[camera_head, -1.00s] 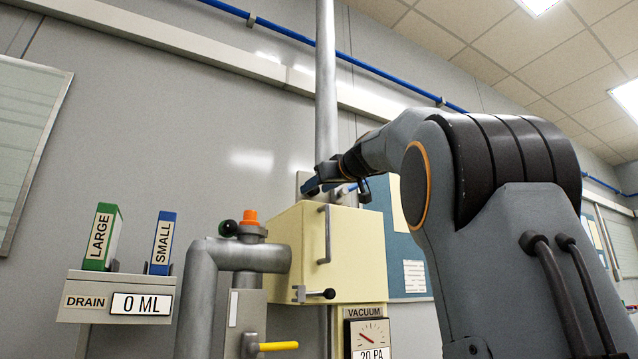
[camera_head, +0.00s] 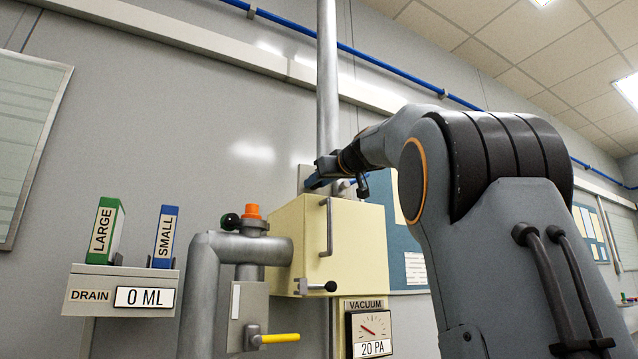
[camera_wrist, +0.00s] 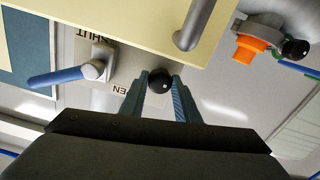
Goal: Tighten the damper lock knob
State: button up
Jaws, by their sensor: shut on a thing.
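The damper lock knob, a small black ball (camera_wrist: 160,81), sits between the fingertips of my gripper (camera_wrist: 159,92) in the wrist view. The gripper is shut on it, with one blue-grey finger on each side. In the head view my gripper (camera_head: 322,177) is at the top of the cream cabinet (camera_head: 352,243), and the knob is hidden there. A blue-handled lever (camera_wrist: 62,77) is to the left of the knob in the wrist view, beside a plate marked "SHUT" and partly covered lettering ending in "EN".
The cabinet's grey door handle (camera_wrist: 193,27) is close to the gripper in the wrist view. An orange cap (camera_wrist: 250,48) and another black knob (camera_wrist: 295,49) are to the right. A vertical duct (camera_head: 327,80) rises behind the gripper. A vacuum gauge (camera_head: 371,334) reads 20 PA.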

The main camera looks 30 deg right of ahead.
jog(key=shift+m, duration=0.3)
jog(key=m+p, duration=0.1)
jog(key=m, duration=1.2)
jog(key=shift+m+p, duration=0.35)
jog(key=shift+m, duration=0.05)
jog(key=shift+f+m+p, duration=0.1)
jog(key=shift+m+p, duration=0.6)
jog(key=shift+m, duration=1.2)
jog(key=shift+w, duration=0.1)
jog(key=o, duration=1.1)
jog(key=shift+c, duration=0.2)
jog(key=shift+s, duration=0.2)
